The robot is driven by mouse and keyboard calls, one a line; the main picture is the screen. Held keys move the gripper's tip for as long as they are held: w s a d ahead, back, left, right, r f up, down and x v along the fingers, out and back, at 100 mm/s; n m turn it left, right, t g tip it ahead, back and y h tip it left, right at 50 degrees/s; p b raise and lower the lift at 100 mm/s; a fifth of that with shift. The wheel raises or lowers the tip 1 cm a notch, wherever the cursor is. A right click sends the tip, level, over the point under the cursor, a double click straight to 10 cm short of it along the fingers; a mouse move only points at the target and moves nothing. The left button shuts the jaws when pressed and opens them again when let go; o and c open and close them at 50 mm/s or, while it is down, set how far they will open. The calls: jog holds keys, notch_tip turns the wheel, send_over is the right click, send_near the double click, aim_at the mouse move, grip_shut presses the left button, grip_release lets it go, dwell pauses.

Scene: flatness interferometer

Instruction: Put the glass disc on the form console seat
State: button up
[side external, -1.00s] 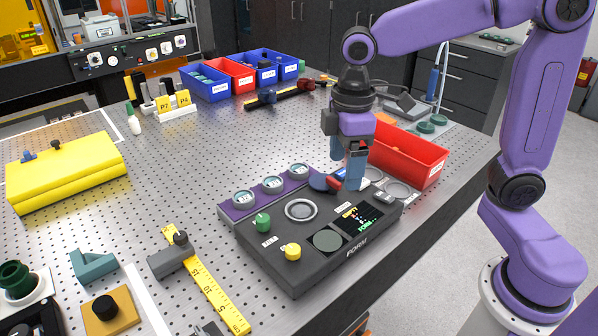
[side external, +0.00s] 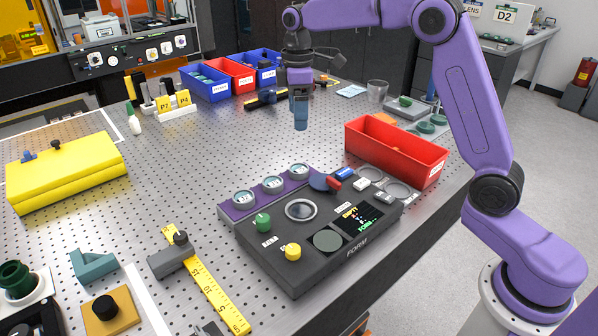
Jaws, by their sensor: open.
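The dark form console (side external: 300,262) stands on the perforated table, with a pale ring-shaped seat (side external: 301,209) on its top. I cannot tell whether clear glass lies inside that ring. A purple rack (side external: 232,212) behind the console holds three round pieces with pale rims, one of them at its left end (side external: 243,197). Which piece is the glass disc is not clear. My gripper (side external: 300,122) points down above the table, behind and well clear of the console and rack. It is open, with nothing visible in it; the finger gap is hidden from this side.
A red bin (side external: 397,155) stands right of the rack. Blue and red bins (side external: 232,78) line the back. A clear cup (side external: 377,91) stands at the back right. A yellow case (side external: 66,172) lies at left. The console screen (side external: 361,219) shows "EMPTY". The table's middle is clear.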

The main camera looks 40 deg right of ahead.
send_over(300, 168)
jog(key=f, duration=1)
jog(key=shift+s+a+f, duration=0.1)
jog(key=shift+a, duration=0.25)
jog(key=f, duration=0.4)
jog(key=shift+d, duration=0.35)
jog(key=shift+f, duration=0.6)
jog(key=shift+c, duration=0.3)
jog(key=c, duration=1.2)
jog(key=shift+r, duration=0.1)
